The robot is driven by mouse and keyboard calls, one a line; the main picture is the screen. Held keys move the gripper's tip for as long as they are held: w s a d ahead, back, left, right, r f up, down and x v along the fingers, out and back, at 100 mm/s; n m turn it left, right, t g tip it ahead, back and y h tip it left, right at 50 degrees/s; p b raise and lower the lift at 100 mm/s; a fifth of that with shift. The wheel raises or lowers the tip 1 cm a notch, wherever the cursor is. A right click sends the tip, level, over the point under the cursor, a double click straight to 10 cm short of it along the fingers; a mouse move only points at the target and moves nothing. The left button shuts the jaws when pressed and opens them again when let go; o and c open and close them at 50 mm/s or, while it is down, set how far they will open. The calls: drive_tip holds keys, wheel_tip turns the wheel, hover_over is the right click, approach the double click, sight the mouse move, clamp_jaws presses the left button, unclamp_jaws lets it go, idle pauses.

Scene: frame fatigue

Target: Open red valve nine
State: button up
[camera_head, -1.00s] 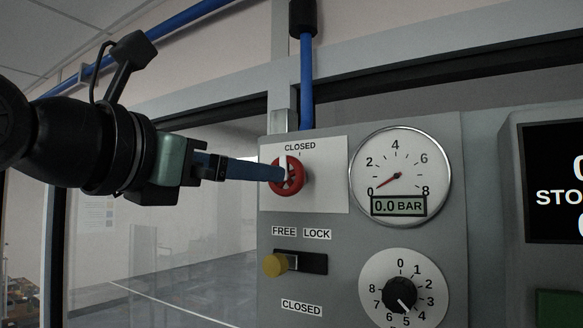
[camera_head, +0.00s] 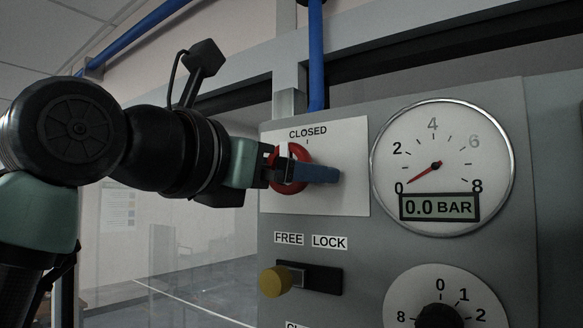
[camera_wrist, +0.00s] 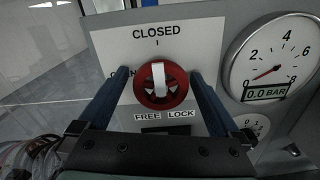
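The red valve (camera_head: 299,180) is a round red knob on a white plate (camera_head: 345,135) of the grey panel. In the wrist view the valve (camera_wrist: 160,86) shows its white pointer bar upright, towards the CLOSED label. My gripper (camera_head: 318,173) reaches in from the left in the head view, and its near blue finger covers part of the valve. In the wrist view my gripper (camera_wrist: 161,76) is open, one finger on each side of the valve with a visible gap to it. A label left of the valve is partly hidden by a finger.
A pressure gauge (camera_head: 443,155) right of the valve reads 0.0 BAR. Below the valve is a FREE/LOCK slider with a yellow knob (camera_head: 276,281), at the FREE side. A numbered dial (camera_head: 400,290) sits at lower right. A blue pipe (camera_head: 316,60) runs above the panel.

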drive_tip(key=shift+s, duration=0.1)
drive_tip(key=c, duration=1.2)
drive_tip(key=shift+n, duration=0.3)
drive_tip(key=n+b, duration=0.2)
drive_tip(key=n, duration=0.1)
drive_tip(key=n+b, duration=0.2)
drive_tip(key=n, duration=0.3)
drive_tip(key=shift+a, duration=0.1)
drive_tip(key=n+b, duration=0.4)
drive_tip(key=n, duration=0.2)
drive_tip(key=shift+n+b, duration=0.8)
drive_tip(key=shift+n, duration=0.8)
drive_tip(key=shift+r, duration=0.1)
